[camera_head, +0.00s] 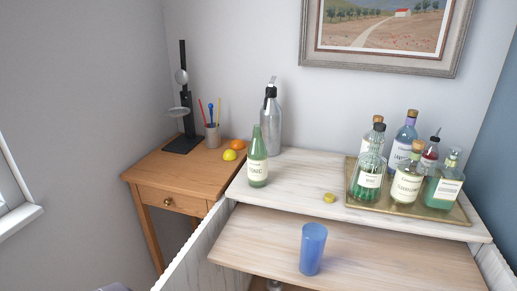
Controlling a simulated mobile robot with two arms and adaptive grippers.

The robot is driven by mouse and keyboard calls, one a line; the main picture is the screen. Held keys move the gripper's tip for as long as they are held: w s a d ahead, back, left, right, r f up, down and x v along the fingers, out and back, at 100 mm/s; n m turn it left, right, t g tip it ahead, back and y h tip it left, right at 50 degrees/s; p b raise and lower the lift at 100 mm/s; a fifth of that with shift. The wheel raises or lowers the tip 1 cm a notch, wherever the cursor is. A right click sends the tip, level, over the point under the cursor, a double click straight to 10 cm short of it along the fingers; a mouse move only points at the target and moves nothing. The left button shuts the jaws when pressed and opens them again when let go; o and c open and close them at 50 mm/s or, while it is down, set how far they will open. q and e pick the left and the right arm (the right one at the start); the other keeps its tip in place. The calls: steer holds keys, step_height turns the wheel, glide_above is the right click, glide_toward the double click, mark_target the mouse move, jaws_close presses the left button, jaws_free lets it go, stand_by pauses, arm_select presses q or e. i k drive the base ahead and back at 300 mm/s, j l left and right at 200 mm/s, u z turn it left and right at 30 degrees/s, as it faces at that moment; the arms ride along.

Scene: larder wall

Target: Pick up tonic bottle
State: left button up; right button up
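The tonic bottle (257,160) is green glass with a pale label reading "TONIC". It stands upright near the left end of the white cabinet top (295,184), its narrow neck pointing up. It stands in front of and a little left of a silver soda siphon (271,122), hiding part of it. Neither of my grippers shows in the head view, and nothing touches the bottle.
A tray (351,181) with several bottles stands on the right. A yellow cap-like object (329,197) lies mid-top. A blue glass (312,249) stands on the lower wooden shelf (255,244). A wooden side table (150,165) on the left holds a lemon (229,155) and an orange (238,145).

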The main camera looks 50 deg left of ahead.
mark_target(257, 151)
steer(key=u, duration=1.45)
